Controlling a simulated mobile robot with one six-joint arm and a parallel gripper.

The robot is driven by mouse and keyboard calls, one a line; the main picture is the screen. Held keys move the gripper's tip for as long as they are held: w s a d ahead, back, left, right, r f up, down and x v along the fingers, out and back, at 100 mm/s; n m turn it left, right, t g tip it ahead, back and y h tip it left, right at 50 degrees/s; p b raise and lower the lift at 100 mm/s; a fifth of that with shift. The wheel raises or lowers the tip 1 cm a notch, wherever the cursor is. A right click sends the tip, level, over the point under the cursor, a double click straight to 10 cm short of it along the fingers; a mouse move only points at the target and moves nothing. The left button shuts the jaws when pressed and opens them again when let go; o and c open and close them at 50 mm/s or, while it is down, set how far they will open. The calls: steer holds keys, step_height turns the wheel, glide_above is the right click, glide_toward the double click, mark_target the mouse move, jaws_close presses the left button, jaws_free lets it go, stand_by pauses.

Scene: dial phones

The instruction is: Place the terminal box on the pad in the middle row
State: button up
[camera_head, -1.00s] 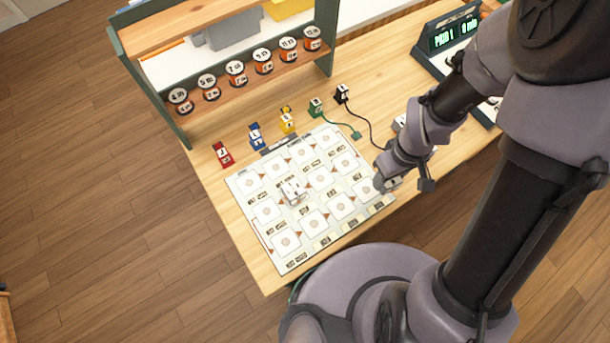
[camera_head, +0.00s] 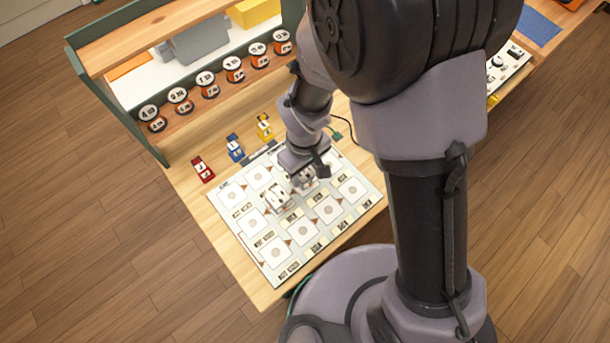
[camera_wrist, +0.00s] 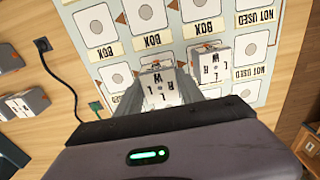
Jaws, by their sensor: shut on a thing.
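The held terminal box (camera_wrist: 160,88) is a small white block with black letters, between my fingers in the wrist view. My gripper (camera_wrist: 161,92) is shut on it, over the printed mat. In the head view my gripper (camera_head: 304,178) is above the mat's middle, and my arm partly hides the box. The mat (camera_head: 232,222) carries rows of white pads with round marks. A second, similar white box (camera_wrist: 214,68) sits on the mat beside the held one; it also shows in the head view (camera_head: 278,198). I cannot tell whether the held box touches the mat.
Red (camera_head: 202,169), blue (camera_head: 235,148) and yellow (camera_head: 264,127) blocks stand behind the mat. A shelf (camera_head: 112,113) with several numbered spools is at the back. A black plug (camera_wrist: 43,45) with a cord and a white-grey part (camera_wrist: 22,104) lie on the table in the wrist view.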

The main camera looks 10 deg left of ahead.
step_height(320, 180, down, 2)
steer(key=shift+d+f, duration=0.1)
steer(key=shift+f, duration=0.15)
steer(key=shift+f+b, duration=0.2)
steer(key=shift+b, duration=0.15)
steer(key=o, duration=1.4)
steer(key=shift+r, duration=0.1)
